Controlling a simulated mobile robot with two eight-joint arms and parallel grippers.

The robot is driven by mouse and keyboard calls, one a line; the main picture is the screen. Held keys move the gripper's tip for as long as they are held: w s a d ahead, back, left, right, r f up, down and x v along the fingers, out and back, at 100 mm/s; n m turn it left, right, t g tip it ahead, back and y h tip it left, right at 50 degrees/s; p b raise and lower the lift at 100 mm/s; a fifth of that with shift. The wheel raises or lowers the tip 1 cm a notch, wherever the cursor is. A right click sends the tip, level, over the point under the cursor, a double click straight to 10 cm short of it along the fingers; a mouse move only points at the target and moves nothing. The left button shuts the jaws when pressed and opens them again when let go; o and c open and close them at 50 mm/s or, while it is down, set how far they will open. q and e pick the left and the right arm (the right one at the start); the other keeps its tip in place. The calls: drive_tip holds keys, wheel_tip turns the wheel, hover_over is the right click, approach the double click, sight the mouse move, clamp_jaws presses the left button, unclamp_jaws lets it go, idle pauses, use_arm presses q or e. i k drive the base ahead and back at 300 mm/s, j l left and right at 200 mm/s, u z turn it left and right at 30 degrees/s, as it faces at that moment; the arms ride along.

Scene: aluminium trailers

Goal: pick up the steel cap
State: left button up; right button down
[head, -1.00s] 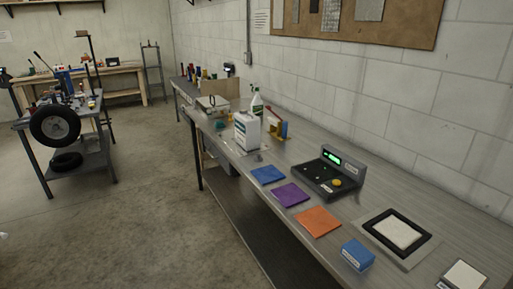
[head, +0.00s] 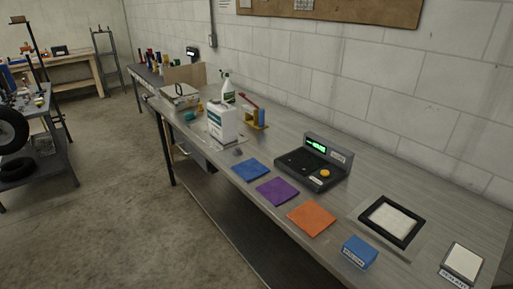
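A small grey object (head: 238,152) lies on the long metal workbench (head: 350,153), between the white jug (head: 223,124) and the blue cloth (head: 251,169). It may be the steel cap, but it is too small to tell for sure. Neither of my grippers is in view.
Purple (head: 277,191) and orange (head: 311,218) cloths, a dark device with a green display (head: 312,163), a blue box (head: 359,252) and a black-framed pad (head: 391,221) occupy the bench. A spray bottle (head: 228,90) stands behind the jug.

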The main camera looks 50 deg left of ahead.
sight(237, 152)
drive_tip(key=j+z, duration=0.35)
drive_tip(key=j, duration=1.25)
drive_tip(key=k+j+z, duration=0.15)
drive_tip(key=j, duration=0.95)
drive_tip(key=k+j+z, duration=0.1)
drive_tip(key=j, duration=1)
drive_tip(key=k+j, duration=0.15)
drive_tip(key=j, duration=0.35)
drive_tip(key=i+j, duration=0.3)
drive_tip(key=j, duration=0.25)
